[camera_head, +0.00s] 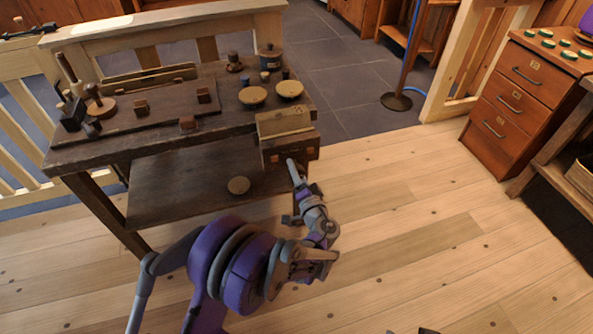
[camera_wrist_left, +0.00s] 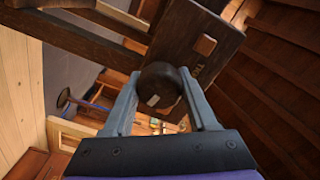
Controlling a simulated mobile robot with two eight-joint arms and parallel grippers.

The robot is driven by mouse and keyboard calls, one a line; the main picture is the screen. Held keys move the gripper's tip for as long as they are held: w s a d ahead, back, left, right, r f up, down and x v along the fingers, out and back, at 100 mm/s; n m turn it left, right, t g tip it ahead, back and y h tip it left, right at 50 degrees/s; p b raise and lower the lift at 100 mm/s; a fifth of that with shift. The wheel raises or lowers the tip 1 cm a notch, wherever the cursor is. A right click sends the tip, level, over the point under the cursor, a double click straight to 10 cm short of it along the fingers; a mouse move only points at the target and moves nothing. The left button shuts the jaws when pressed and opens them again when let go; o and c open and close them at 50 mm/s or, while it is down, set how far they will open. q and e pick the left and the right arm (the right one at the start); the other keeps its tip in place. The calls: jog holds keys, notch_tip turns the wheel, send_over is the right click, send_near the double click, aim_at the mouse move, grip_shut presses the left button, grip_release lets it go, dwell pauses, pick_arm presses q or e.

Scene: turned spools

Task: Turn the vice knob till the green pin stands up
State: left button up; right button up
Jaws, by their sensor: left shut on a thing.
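The vice (camera_head: 288,136) is a wooden block with a pale top at the right front corner of the workbench. Its dark front jaw (camera_wrist_left: 195,50) fills the upper middle of the left wrist view. The round dark knob (camera_wrist_left: 160,86) with a small pale mark sits between the two grey fingers of my left gripper (camera_head: 292,167). The gripper is shut on the knob, one finger on each side. In the head view the gripper hides the knob. I cannot make out the green pin in either view.
The workbench (camera_head: 130,152) carries turned wooden pieces, two round discs (camera_head: 252,96) and small pots. A lower shelf (camera_head: 180,187) holds a round disc (camera_head: 239,185). A drawer cabinet (camera_head: 525,100) stands at the right. The plank floor between is clear.

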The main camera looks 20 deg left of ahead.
pick_arm(q)
jog(key=m, duration=0.6)
jog(key=shift+d+f, duration=0.1)
jog(key=shift+f, duration=0.05)
jog(key=m, duration=0.6)
jog(key=shift+s+m+b, duration=0.1)
jog(key=shift+m+b, duration=0.3)
jog(key=o, duration=1.4)
jog(key=shift+c, duration=0.2)
jog(key=p+v, duration=0.1)
jog(key=v, duration=0.9)
jog(key=shift+s+d, duration=0.25)
jog(key=shift+s, duration=0.05)
